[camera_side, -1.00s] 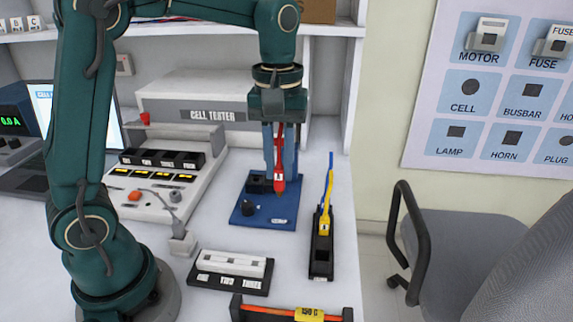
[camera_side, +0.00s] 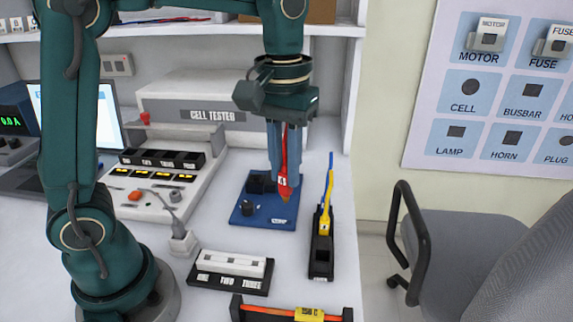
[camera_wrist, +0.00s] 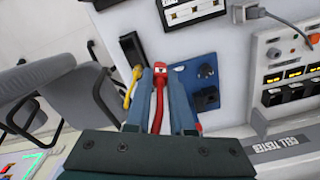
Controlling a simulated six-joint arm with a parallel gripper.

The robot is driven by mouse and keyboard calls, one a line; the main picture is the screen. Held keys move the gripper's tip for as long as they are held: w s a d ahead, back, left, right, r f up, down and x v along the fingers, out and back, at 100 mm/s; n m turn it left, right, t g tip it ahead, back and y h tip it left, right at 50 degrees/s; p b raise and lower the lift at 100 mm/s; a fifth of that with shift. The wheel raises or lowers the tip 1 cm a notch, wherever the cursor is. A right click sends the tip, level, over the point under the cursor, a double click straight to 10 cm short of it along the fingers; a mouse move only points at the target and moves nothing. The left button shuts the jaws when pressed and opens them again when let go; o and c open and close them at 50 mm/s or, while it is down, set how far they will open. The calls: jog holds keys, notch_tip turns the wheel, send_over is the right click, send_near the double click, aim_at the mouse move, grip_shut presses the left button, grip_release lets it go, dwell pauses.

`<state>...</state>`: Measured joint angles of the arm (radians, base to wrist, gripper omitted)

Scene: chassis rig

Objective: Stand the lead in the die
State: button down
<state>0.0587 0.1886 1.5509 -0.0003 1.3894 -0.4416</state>
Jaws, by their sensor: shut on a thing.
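My gripper (camera_side: 283,172) is shut on the red lead (camera_side: 284,180) above the blue base. The lead hangs roughly upright between the fingers, its red connector with a white mark pointing down; it also shows in the wrist view (camera_wrist: 157,90). The blue base (camera_side: 262,215) carries a black square block (camera_side: 260,183) and a round black knob (camera_side: 249,209). In the wrist view the block (camera_wrist: 206,98) and knob (camera_wrist: 206,72) lie right of the lead. I cannot tell for sure which part is the die. Whether the lead's tip touches the base is unclear.
A yellow lead (camera_side: 325,222) stands in a black holder (camera_side: 321,262) to the right. A white block on a black stand (camera_side: 230,281) and an orange-barred rack (camera_side: 290,312) are in front. The cell tester (camera_side: 155,185) is left. Bare table lies around the base.

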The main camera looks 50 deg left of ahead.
jog(key=w+a+f+n, duration=0.1)
jog(key=w+a+n, duration=0.1)
jog(key=a, duration=0.7)
jog(key=w+a+n, duration=0.2)
jog(key=w+a, duration=0.1)
jog(key=a, duration=0.7)
jog(key=shift+w+f+n, duration=0.3)
jog(key=shift+w+f, duration=0.05)
jog(key=shift+w, duration=0.05)
jog(key=shift+f, duration=0.15)
jog(key=shift+f, duration=2.8)
jog(key=shift+f, duration=1.55)
